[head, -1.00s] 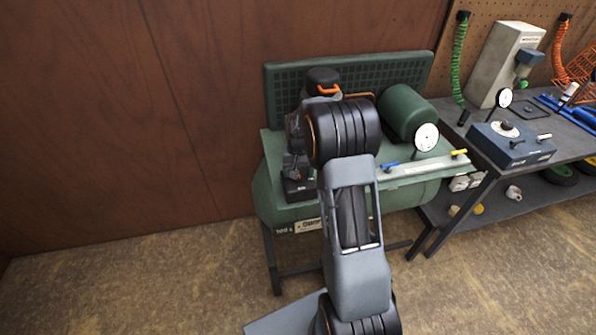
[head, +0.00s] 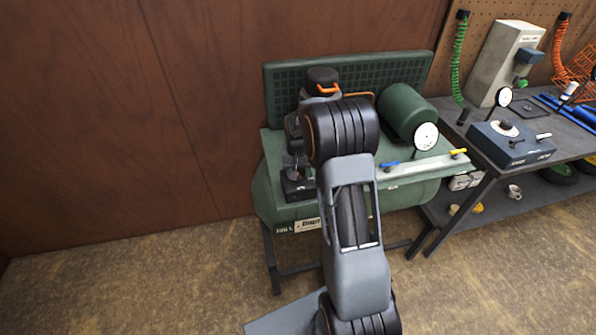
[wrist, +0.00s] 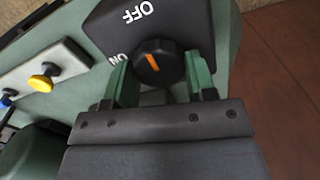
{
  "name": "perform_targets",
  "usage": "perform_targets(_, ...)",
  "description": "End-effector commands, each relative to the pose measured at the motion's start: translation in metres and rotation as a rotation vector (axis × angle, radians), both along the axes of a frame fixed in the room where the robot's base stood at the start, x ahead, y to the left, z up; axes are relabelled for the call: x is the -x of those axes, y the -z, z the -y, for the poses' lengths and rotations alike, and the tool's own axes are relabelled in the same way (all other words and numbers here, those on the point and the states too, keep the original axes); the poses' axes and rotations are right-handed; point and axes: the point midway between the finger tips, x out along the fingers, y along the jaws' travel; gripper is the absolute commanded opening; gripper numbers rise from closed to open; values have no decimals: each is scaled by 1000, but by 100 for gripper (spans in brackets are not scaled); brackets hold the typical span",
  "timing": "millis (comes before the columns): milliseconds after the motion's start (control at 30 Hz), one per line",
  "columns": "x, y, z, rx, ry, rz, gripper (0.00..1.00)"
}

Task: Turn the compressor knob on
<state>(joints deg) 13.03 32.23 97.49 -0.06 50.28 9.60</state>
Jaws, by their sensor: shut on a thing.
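The compressor knob (wrist: 159,64) is round and black with an orange mark, on a dark panel (wrist: 190,25) lettered OFF and ON in the wrist view. The mark tilts up and left, toward the side between the two words. My gripper (wrist: 160,70) has its green fingers on either side of the knob and is shut on it. In the head view the green compressor (head: 270,185) stands against the wall. Its dark switch box (head: 298,188) shows left of my arm, under my gripper; the knob itself is hidden there.
A gauge (head: 426,136), a blue valve (head: 390,164) and a yellow valve (head: 458,151) sit on the compressor's right side. A workbench (head: 470,124) with tools is at the right. The floor at the left is clear.

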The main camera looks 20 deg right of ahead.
Motion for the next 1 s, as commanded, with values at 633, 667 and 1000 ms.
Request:
perform_targets(633, -1, 1, 0, -1, -387, 1, 27)
perform_targets(667, -1, 1, 0, -1, -416, 1, 27)
perform_targets(1000, 0, 0, -2, -1, -738, 1, 27)
